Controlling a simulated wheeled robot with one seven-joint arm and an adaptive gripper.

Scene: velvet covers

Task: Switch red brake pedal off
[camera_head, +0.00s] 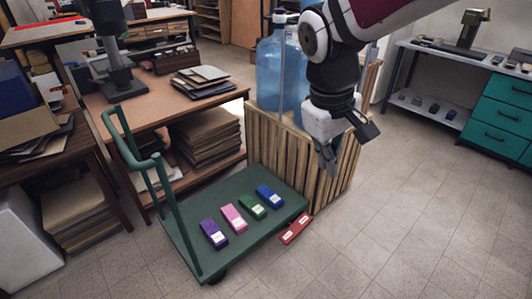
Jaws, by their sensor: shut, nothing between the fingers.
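The red brake pedal (296,229) is a flat red bar with pale labels. It sits low at the near right edge of the green trolley (245,258), just outside the deck. Its tilt is too small to tell. My gripper (329,172) hangs from my arm above and to the right of the pedal, fingers pointing down. It is shut and empty, apart from the pedal and in front of the wooden crate.
Purple (214,233), pink (234,218), green (252,206) and blue (269,196) blocks lie on the trolley. The slatted crate (285,160) with blue bottles (270,70) stands behind. Tables (165,75) are at left. Floor (420,220) at right is clear.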

